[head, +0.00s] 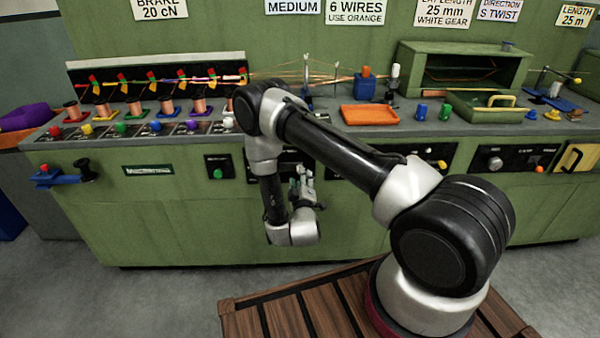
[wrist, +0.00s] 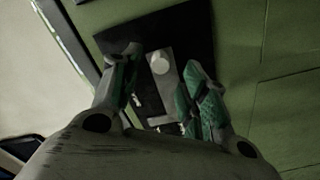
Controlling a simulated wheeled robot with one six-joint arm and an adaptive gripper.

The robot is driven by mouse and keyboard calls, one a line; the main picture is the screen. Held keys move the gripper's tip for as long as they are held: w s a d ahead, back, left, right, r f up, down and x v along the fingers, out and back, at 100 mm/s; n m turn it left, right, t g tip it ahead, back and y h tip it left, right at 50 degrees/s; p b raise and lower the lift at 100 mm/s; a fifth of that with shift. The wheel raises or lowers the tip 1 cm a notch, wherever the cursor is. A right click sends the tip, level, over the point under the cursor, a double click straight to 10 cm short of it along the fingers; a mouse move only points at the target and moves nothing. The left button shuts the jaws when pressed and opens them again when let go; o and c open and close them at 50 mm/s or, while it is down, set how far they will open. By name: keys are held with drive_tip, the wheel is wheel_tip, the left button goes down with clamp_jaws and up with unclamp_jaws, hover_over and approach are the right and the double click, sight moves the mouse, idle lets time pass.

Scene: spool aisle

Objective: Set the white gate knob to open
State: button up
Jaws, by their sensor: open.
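I see no finger touching the knob, but cannot judge the gap in depth. In the head view my gripper (head: 305,186) is low in front of the green bench front. My arm partly hides the dark panel behind it there, and I cannot make out the knob. The knob's markings are not readable in either view.
The green bench (head: 190,225) spans the view, with spools and coloured knobs at its left. An orange tray (head: 369,115) and a green tray (head: 490,107) lie on top. A black knob (head: 86,170) juts from the bench front. The floor left of my base is clear.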

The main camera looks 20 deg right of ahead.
drive_tip(key=x, duration=0.5)
clamp_jaws()
